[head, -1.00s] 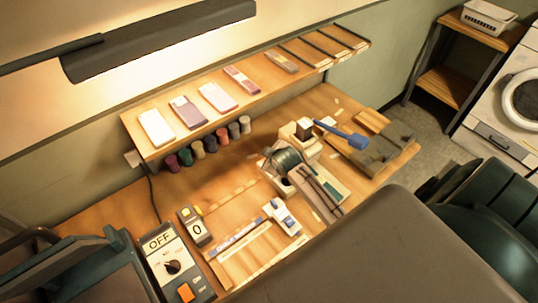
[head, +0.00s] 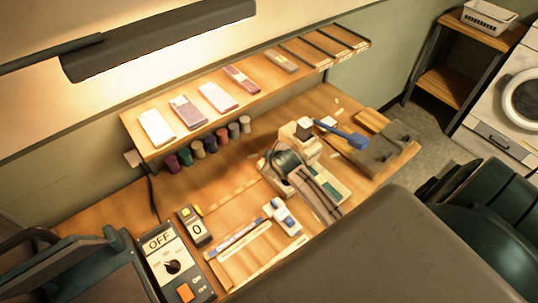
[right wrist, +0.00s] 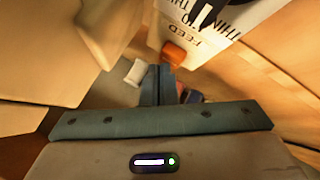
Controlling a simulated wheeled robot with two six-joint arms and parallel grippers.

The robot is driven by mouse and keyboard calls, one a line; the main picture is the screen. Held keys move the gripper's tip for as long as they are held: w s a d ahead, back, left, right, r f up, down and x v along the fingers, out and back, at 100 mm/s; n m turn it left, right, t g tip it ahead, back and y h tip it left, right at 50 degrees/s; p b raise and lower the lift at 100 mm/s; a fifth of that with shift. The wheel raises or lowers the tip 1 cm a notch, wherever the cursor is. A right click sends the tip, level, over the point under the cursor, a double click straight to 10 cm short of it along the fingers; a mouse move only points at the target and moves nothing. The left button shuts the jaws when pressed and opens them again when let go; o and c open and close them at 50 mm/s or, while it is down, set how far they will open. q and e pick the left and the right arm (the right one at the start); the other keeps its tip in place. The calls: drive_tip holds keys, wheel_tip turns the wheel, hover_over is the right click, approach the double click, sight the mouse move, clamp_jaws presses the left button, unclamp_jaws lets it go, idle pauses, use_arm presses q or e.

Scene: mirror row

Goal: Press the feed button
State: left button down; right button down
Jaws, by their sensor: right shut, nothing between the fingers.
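In the right wrist view an orange feed button (right wrist: 173,53) sits at the edge of a white panel (right wrist: 192,20). The word FEED is printed beside it, upside down in this view. My right gripper (right wrist: 158,72) is shut and empty. Its dark fingertips are very close to the button, just below it in the picture; I cannot tell if they touch. In the head view a cream machine (head: 309,147) stands mid-table, partly hidden by grey and dark shapes. I cannot make out the feed button on it there.
A control box (head: 152,262) reading OFF, with a knob and another orange button (head: 185,292), stands at the front left. A counter showing 0 (head: 197,228) is beside it. Several coloured spools (head: 210,144) stand under the shelf (head: 283,75). A blue-handled tool (head: 345,135) lies at the right.

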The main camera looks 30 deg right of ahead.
drive_tip(key=shift+f, duration=0.35)
idle(0.4)
drive_tip(key=shift+r, duration=0.1)
drive_tip(key=shift+r+p, duration=0.85)
drive_tip(key=shift+p, duration=0.1)
drive_tip(key=shift+r+p, duration=0.45)
drive_tip(key=shift+r, duration=2.05)
drive_tip(key=shift+f, duration=0.1)
